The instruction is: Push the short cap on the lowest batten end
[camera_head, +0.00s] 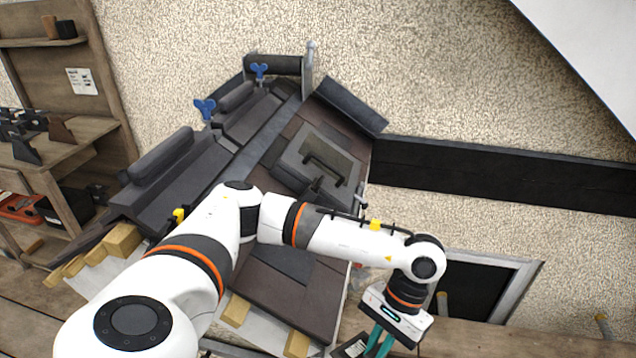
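The tiled roof model (275,260) stands in the middle, with pale wooden batten ends showing along its lower edge: one at the front (235,310), another further right (297,344), and several at the left, such as this batten end (122,240). I cannot make out the short cap on any of them. My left arm crosses in front of the roof and hides part of it. My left gripper (380,345) points down at the bottom, right of the roof's lower corner. Its teal fingers are cut off by the picture edge, so its opening and contents cannot be told. My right gripper is not in view.
Dark ridge tiles (160,158) and blue clamps (204,108) line the roof's upper left side. A dark tray (352,347) lies beside the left gripper. A wooden shelf unit (85,140) stands at left. A dark window (480,285) is at right.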

